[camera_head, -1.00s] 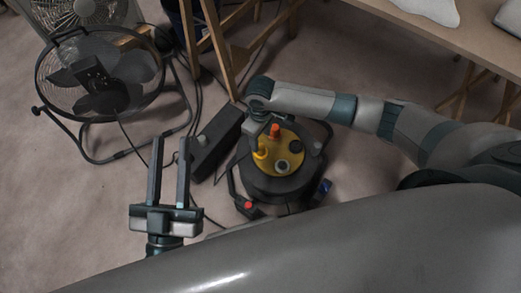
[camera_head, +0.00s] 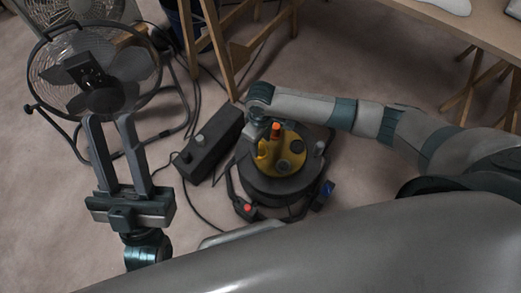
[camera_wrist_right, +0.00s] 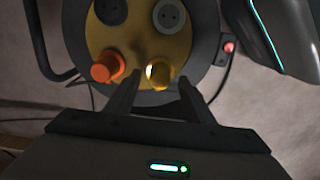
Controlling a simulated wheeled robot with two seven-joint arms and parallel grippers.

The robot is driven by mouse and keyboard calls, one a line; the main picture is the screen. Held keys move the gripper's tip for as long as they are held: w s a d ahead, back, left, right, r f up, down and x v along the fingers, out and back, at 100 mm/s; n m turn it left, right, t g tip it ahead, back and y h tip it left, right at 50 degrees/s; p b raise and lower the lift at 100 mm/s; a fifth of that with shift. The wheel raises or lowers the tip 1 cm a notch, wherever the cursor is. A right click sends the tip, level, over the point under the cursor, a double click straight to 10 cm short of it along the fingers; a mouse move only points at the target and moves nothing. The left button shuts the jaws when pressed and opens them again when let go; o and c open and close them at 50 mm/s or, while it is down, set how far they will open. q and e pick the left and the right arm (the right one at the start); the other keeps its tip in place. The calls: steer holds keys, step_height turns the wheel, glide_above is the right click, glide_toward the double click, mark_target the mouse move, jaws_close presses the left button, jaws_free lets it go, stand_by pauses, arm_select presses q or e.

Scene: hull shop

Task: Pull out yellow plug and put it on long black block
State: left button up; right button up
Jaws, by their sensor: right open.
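The yellow plug (camera_head: 262,149) stands on the yellow face of a round black cable reel (camera_head: 282,187), beside an orange plug (camera_head: 275,131). In the right wrist view the yellow plug (camera_wrist_right: 158,75) lies between the tips of my right gripper (camera_wrist_right: 159,84), which is open with a finger on either side; I cannot tell whether they touch it. The long black block (camera_head: 213,146) lies on the floor left of the reel, with a grey plug (camera_head: 199,140) on it. My left gripper (camera_head: 108,119) is open and empty, in front of the fan.
A floor fan (camera_head: 95,80) stands at the upper left. Wooden trestle legs (camera_head: 216,50) rise behind the block. Black cables cross the floor around the block. A table (camera_head: 465,28) is at the upper right.

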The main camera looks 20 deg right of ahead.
steer(key=shift+f, duration=1.4)
steer(key=shift+p, duration=1.2)
stand_by(0.4)
jaws_close()
stand_by(0.4)
